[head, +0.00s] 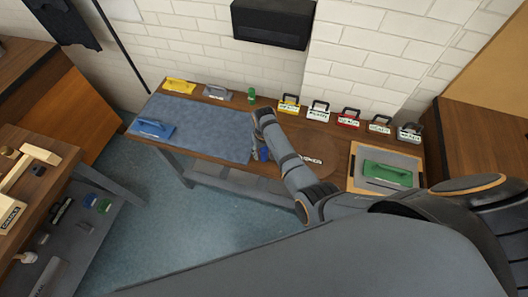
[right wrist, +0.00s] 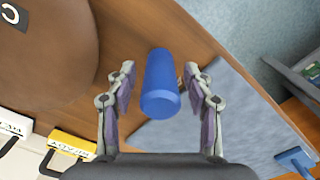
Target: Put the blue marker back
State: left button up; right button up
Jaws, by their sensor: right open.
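The blue marker (right wrist: 160,78) is a plain blue cylinder near the brown tabletop's edge, beside the grey-blue mat. It appears to stand upright, with its round end facing the camera. In the head view it shows as a small blue patch (head: 263,154), partly hidden by my right arm. My right gripper (right wrist: 159,70) is open, with one finger on each side of the marker and a visible gap on both sides. It also shows in the head view (head: 258,146). My left gripper is not in view.
A green cylinder (head: 251,96) stands at the table's back. Several labelled, handled cards, including a yellow one (head: 289,104), line the back right. A blue tool (head: 152,129) lies on the mat (head: 205,125).

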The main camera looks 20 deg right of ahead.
notch_tip(320, 180, up, 7)
jog(key=p, duration=0.5)
jog(key=shift+p, duration=0.35)
jog(key=shift+w+r+b, duration=0.1)
jog(key=shift+r+b, duration=0.2)
jog(key=shift+b, duration=0.45)
notch_tip(320, 180, up, 3)
jog(key=shift+f, duration=0.1)
jog(key=shift+r, duration=0.45)
jog(key=shift+a, duration=0.1)
